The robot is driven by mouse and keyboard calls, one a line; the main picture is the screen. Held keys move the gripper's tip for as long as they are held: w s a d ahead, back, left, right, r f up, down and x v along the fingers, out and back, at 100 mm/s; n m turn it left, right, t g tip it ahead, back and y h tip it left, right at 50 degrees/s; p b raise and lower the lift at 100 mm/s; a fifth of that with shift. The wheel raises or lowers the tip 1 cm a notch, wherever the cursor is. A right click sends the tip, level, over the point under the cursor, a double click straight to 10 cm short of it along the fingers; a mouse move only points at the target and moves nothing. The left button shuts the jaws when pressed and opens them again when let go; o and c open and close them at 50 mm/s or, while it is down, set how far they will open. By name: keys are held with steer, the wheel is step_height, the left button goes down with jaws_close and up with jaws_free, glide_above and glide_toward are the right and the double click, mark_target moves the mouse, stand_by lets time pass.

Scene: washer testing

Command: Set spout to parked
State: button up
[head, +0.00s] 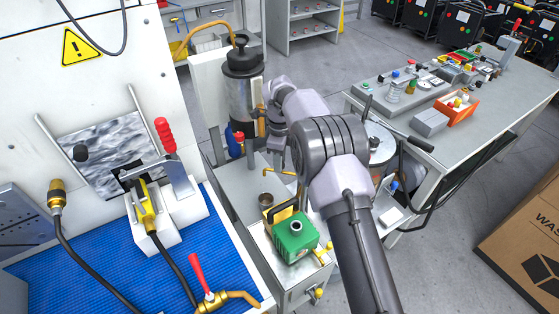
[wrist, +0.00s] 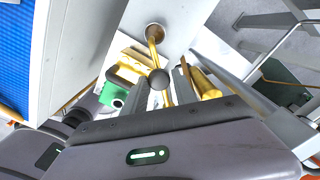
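The spout is a thin brass pipe; part of it shows in the head view (head: 281,172), left of my arm and above the white cart. In the wrist view the spout (wrist: 152,48) runs from near a round metal cup (wrist: 155,31) down between my fingers, with a dark ball knob (wrist: 158,80) on it. The cup also shows in the head view (head: 266,201), on the cart. My gripper (wrist: 164,92) is open, its two grey fingers apart on either side of the spout and knob. I cannot tell whether either finger touches. My arm hides part of the spout in the head view.
A tall metal tank (head: 240,90) rises behind. A white washer bench with a blue mat (head: 215,250) is at left, and a grey table (head: 490,95) at right.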

steer(key=o, duration=0.3)
step_height(320, 180, up, 18)
steer(key=p, duration=0.6)
steer(key=shift+f, duration=0.25)
steer(key=s+d+r+n+t+y+b, duration=0.1)
steer(key=s+d+r+n+b, duration=0.1)
steer(key=s+d+r+n, duration=0.35)
steer(key=s+d+r+n+t+b, duration=0.2)
steer(key=s+d+r+n+b, duration=0.1)
steer(key=s+r, duration=0.55)
steer(key=s+d+f+n+t+b, duration=0.1)
steer(key=s+f+n, duration=0.1)
steer(key=s, duration=0.5)
steer(key=s+d+f+n+t+b, duration=0.1)
steer(key=s+d+f+n, duration=0.1)
steer(key=s, duration=0.6)
steer(key=s+d+f+n+y+b, duration=0.1)
steer(key=s+f+n, duration=0.2)
steer(key=s+f, duration=0.2)
steer(key=s, duration=0.3)
steer(key=shift+s+d+f+t, duration=0.15)
steer(key=shift+d+f+t, duration=0.15)
steer(key=shift+t, duration=0.1)
